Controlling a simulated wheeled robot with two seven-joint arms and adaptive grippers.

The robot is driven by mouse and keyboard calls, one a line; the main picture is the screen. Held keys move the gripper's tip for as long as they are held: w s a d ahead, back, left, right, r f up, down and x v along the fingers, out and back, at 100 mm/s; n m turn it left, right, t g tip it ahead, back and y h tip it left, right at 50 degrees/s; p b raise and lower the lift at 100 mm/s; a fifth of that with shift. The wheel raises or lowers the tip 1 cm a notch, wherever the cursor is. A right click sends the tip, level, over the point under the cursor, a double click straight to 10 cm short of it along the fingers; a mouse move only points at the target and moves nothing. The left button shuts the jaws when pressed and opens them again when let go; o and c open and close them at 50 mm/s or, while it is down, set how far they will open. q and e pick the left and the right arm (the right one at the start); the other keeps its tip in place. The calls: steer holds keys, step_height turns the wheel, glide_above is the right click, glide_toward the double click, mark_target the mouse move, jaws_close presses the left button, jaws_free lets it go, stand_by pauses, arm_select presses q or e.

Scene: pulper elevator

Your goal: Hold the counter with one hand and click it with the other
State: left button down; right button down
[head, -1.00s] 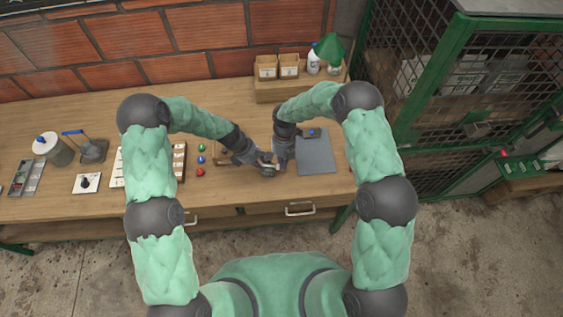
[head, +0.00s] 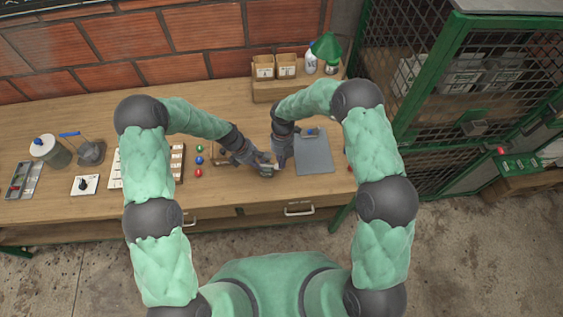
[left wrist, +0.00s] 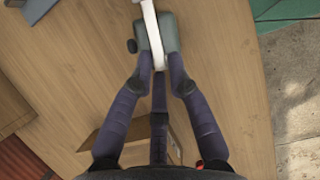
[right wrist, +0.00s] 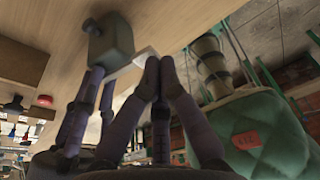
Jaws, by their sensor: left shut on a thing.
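The counter (head: 267,171) is a small grey body with a white strip-like part, held above the front of the bench. My left gripper (head: 258,163) is shut on it; in the left wrist view the fingertips close on the counter (left wrist: 172,36) from both sides. The white part crosses the counter's face there. My right gripper (head: 280,160) is close on the right. In the right wrist view its fingertips (right wrist: 160,63) are together beside the white part's end (right wrist: 144,58); I cannot tell whether they touch. The counter's body (right wrist: 110,40) is left of them.
A grey mat (head: 314,153) lies right of the grippers. Red, blue and green balls or knobs (head: 199,160) line the bench at left. Small cardboard boxes (head: 275,66) and a green lamp (head: 327,46) stand at the back. A green mesh cage (head: 440,110) stands at right.

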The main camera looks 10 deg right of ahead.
arm_select(q)
steer(key=shift+s+f, duration=0.2)
arm_select(e)
steer(key=s+v, duration=0.1)
steer(key=v, duration=1.2)
steer(key=shift+r, duration=0.5)
steer(key=shift+s, duration=0.1)
arm_select(q)
steer(key=c, duration=1.1)
jaws_free()
steer(key=shift+w, duration=0.15)
steer(key=shift+r, duration=0.15)
steer(key=v, duration=1.2)
steer(key=shift+a, duration=0.1)
arm_select(e)
steer(key=shift+f, duration=0.1)
